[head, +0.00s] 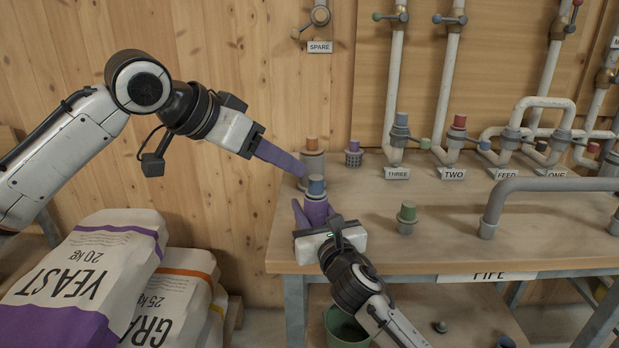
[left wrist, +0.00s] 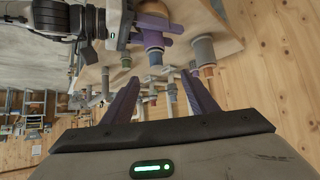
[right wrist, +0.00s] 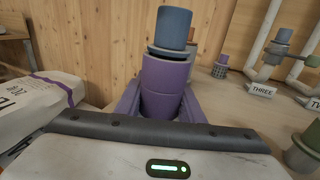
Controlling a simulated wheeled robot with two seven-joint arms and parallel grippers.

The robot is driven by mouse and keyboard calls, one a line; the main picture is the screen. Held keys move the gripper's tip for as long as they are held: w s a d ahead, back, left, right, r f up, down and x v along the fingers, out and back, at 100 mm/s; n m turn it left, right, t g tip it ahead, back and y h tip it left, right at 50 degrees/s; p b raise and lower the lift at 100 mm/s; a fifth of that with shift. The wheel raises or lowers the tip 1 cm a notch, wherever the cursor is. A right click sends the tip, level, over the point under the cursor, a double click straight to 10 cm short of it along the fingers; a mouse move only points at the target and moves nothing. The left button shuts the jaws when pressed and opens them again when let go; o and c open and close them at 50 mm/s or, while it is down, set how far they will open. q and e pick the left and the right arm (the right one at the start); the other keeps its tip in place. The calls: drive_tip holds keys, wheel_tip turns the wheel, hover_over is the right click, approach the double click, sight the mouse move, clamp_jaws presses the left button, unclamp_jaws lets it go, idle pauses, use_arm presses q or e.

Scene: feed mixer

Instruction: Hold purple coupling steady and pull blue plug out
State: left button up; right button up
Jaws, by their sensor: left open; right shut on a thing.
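The purple coupling (head: 316,211) stands upright near the left front of the bench. My right gripper (right wrist: 160,105) is shut around it, one finger on each side. The blue plug (head: 316,186) sits in the coupling's top; in the right wrist view the plug (right wrist: 173,28) shows a dark ring beneath it. My left gripper (head: 303,172) is open and empty, just behind and left of the plug in the head view. In the left wrist view the plug (left wrist: 153,53) lies beyond the spread fingers, apart from them.
A grey fitting with an orange plug (head: 312,145) stands behind the coupling, close to my left fingertips. A small purple basket-like fitting (head: 353,155) is to its right. A green-capped fitting (head: 407,214) stands right of the coupling. Labelled white pipes (head: 446,80) fill the back right.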

sight(316, 177)
use_arm(q)
drive_tip(key=w+d+r+n+g+y, duration=0.2)
drive_tip(key=d+r+n+g+y, duration=0.15)
drive_tip(key=d+n+y, duration=0.2)
drive_tip(key=shift+m, duration=0.25)
drive_tip(key=x, duration=1.1)
drive_tip(key=shift+w+f, duration=0.1)
drive_tip(key=shift+w, duration=0.2)
drive_tip(key=c, duration=1.3)
drive_tip(key=shift+o, duration=0.2)
drive_tip(key=shift+r+t, duration=0.25)
drive_tip(key=shift+r, duration=0.5)
drive_tip(key=shift+r, duration=0.3)
